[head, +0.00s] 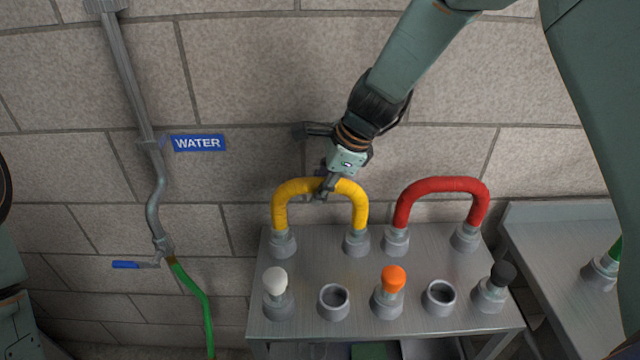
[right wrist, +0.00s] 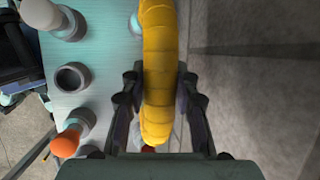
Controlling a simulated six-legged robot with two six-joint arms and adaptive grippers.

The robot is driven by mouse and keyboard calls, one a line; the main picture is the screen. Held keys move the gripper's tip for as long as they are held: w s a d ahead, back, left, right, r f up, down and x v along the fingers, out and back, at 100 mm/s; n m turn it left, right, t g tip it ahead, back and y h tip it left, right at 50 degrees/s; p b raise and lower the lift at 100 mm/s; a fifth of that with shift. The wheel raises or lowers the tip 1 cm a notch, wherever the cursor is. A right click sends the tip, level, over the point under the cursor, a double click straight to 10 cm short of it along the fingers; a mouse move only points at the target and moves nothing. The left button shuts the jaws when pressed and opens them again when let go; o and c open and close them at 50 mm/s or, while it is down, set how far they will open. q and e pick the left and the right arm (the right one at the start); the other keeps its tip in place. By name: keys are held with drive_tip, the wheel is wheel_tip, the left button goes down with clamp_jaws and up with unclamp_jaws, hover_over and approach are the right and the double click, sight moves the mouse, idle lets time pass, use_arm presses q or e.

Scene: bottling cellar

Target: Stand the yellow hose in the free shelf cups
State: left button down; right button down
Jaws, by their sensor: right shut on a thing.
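The yellow hose (head: 290,189) is bent into an arch at the back left of the metal shelf (head: 330,245). Its two ends meet the grey cups at the left (head: 283,243) and right (head: 356,243); both ends look seated in them. My right gripper (head: 325,188) is shut on the top of the arch, reaching down from the upper right. In the right wrist view the yellow hose (right wrist: 158,70) runs between my fingers. Two front cups, one at the left (head: 334,302) and one at the right (head: 438,298), are empty. My left gripper is not in view.
A red hose (head: 440,186) arches in cups just right of the yellow one. White (head: 275,280), orange (head: 393,279) and black (head: 503,273) topped pieces stand in front cups. The stone wall is close behind. A pipe with a blue-handled valve (head: 126,265) is at left.

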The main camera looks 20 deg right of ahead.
drive_tip(key=c, duration=0.9)
unclamp_jaws()
drive_tip(key=shift+c, duration=0.2)
drive_tip(key=shift+f, duration=0.1)
drive_tip(key=v, duration=1.2)
drive_tip(key=shift+s, duration=0.15)
